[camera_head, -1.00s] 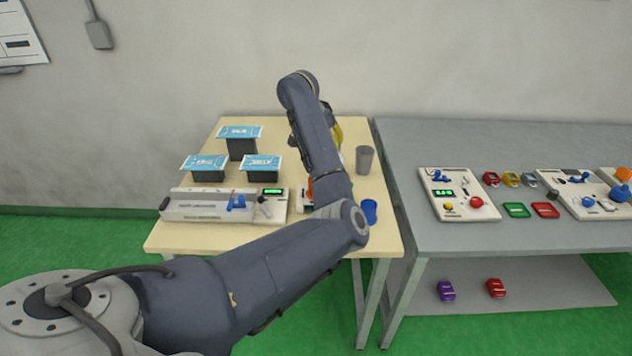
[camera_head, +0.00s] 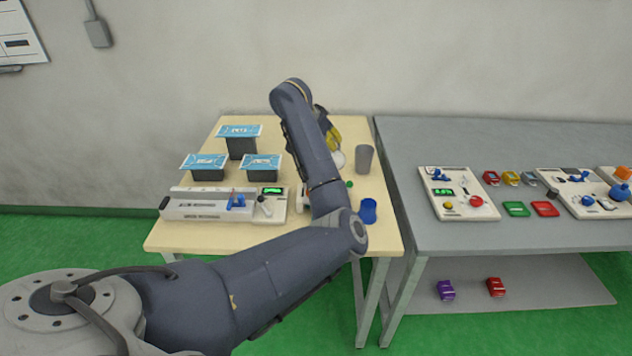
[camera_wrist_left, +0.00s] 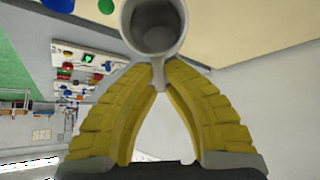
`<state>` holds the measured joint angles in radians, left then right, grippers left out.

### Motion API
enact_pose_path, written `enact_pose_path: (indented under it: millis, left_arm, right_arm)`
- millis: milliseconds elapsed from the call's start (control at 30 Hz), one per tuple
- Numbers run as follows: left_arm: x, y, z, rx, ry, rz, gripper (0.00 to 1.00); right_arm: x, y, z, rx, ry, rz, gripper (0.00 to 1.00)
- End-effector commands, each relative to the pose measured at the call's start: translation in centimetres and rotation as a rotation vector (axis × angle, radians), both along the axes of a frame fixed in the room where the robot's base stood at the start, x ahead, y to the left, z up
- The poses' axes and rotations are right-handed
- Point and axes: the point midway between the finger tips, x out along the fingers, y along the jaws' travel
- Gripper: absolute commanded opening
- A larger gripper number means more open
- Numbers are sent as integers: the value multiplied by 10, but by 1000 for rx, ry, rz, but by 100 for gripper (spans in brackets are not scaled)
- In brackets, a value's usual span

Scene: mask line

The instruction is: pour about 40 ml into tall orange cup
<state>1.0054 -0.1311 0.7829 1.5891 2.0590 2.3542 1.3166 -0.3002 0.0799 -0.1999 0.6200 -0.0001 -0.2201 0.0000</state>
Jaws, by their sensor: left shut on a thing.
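My left gripper (camera_wrist_left: 158,85) has its yellow fingertips shut on the handle of a pale grey jug (camera_wrist_left: 158,60). The jug's round mouth faces the left wrist camera; its inside looks grey, and I cannot tell how much it holds. In the head view the yellow fingers (camera_head: 333,133) show behind my left forearm, over the wooden table's right part, with the pale jug (camera_head: 338,160) just below them. No tall orange cup can be made out now; my arm covers the middle of the table. My right gripper is not in view.
A grey cup (camera_head: 365,158) stands right of the jug, and a blue cup (camera_head: 368,210) near the front right. A small green object (camera_head: 349,184) shows beside my arm. A long device (camera_head: 208,205) and several blue-topped dark containers (camera_head: 242,145) fill the left. A grey table (camera_head: 440,140) adjoins.

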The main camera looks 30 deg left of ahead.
Motion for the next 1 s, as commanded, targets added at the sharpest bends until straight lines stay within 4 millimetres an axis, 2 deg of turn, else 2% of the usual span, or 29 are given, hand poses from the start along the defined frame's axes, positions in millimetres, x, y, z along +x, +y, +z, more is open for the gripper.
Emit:
enact_pose_path:
  millis: [300, 1000]
  left_arm:
    - [6, -1, 1, -1, -8, 1, 0]
    - [5, -1, 1, -8, -35, 1, 0]
  right_arm:
    - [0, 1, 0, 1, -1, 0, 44]
    - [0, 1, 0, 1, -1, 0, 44]
